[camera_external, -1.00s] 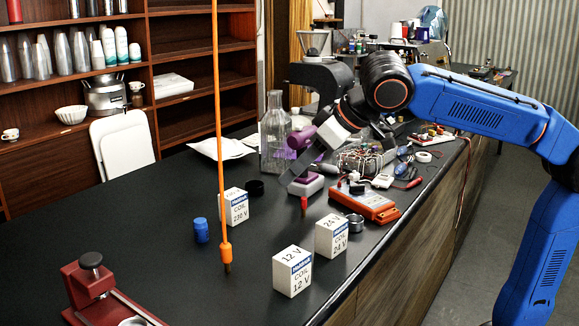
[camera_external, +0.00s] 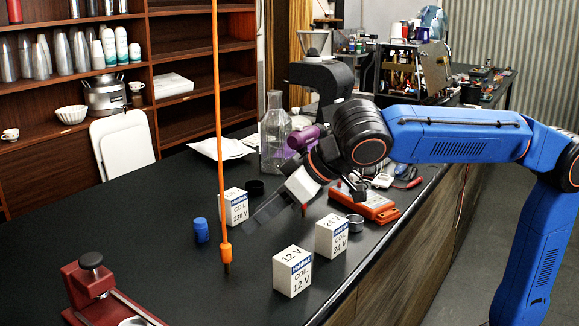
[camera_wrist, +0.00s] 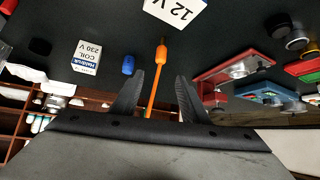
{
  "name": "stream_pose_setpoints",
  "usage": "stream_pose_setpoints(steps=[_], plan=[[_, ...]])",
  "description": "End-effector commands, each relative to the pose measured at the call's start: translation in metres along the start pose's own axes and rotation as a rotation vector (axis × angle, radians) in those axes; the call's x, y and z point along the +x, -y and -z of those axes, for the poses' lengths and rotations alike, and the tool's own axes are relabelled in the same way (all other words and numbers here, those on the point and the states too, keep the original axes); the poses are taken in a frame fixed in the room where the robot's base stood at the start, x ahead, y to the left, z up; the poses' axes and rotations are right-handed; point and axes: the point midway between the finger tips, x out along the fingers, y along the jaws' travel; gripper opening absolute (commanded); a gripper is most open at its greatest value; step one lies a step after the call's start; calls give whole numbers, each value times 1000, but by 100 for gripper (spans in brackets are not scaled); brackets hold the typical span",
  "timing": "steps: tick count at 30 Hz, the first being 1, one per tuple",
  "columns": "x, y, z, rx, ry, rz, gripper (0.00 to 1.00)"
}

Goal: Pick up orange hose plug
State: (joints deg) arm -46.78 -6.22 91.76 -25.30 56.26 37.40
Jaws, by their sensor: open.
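The orange hose plug (camera_external: 225,252) hangs at the lower end of a long orange hose, with a dark tip pointing down over the black counter. In the wrist view the plug (camera_wrist: 161,52) shows beyond my gripper, and its hose runs between the two fingers in the picture. My gripper (camera_external: 252,222) is open and empty, to the right of the hose and apart from it in the external view. Its two dark fingers (camera_wrist: 155,84) are spread in the wrist view. Whether the plug tip touches the counter, I cannot tell.
White coil boxes for 12 V (camera_external: 292,271), 24 V (camera_external: 331,236) and 230 V (camera_external: 234,207) stand around the plug. A blue cylinder (camera_external: 201,230) stands left of the hose. A red device (camera_external: 90,285) is at front left. An orange meter (camera_external: 372,206) lies behind my arm.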

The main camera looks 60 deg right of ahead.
Motion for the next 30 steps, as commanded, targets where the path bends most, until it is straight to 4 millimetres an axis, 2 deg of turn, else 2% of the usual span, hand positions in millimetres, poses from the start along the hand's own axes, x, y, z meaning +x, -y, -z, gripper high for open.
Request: stream_pose_setpoints(steps=[15,18,30], plan=[[90,0,-1,0,3,-1,41],[103,0,-1,0,3,-2,41],[127,0,-4,0,2,0,41]])
